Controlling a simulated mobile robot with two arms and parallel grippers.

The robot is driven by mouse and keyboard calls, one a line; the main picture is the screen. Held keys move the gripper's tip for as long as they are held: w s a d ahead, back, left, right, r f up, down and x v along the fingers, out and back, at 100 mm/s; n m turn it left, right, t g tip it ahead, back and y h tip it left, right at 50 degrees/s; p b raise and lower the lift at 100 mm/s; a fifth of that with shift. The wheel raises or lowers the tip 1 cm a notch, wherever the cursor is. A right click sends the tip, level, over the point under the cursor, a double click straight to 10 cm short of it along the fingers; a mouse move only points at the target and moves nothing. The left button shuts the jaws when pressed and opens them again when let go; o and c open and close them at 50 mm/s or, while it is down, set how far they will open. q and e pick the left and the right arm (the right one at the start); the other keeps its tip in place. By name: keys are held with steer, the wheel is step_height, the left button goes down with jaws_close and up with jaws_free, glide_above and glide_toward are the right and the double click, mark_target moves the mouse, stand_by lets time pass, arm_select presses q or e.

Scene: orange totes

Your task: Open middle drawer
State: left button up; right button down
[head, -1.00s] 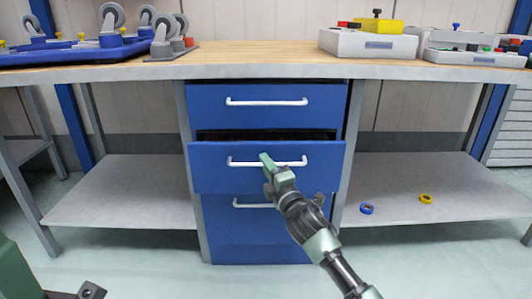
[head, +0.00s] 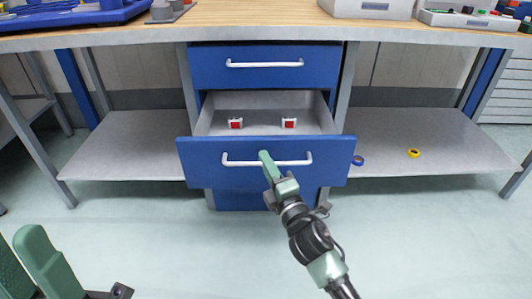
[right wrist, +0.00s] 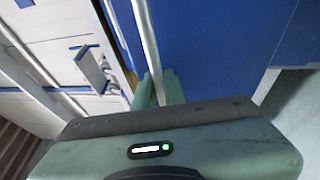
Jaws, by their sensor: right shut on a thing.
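The middle drawer (head: 218,176) of the blue cabinet is pulled well out in the head view, and its grey inside shows. My right gripper (head: 266,163) is shut on its white handle (head: 240,163), near the handle's middle. In the right wrist view the green fingers (right wrist: 158,88) are around the white handle (right wrist: 147,40), beside the blue drawer front (right wrist: 215,50). My left gripper (head: 25,260) is partly in view at the lower left of the head view, its green fingers apart and empty, away from the drawers.
Two red-and-white items (head: 235,123) lie in the drawer. The top drawer (head: 265,75) is shut above it; the bottom drawer (head: 252,201) is mostly hidden below. A lower shelf (head: 430,145) at right holds blue and yellow rings. The floor in front is clear.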

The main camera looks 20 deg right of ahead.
steer(key=shift+s, duration=0.15)
steer(key=c, duration=1.8)
jaws_free()
steer(key=shift+o, duration=0.2)
steer(key=a+p+v, duration=0.1)
steer(key=v, duration=0.6)
steer(key=shift+s+d, duration=0.4)
steer(key=shift+d, duration=0.15)
steer(key=shift+f, duration=0.1)
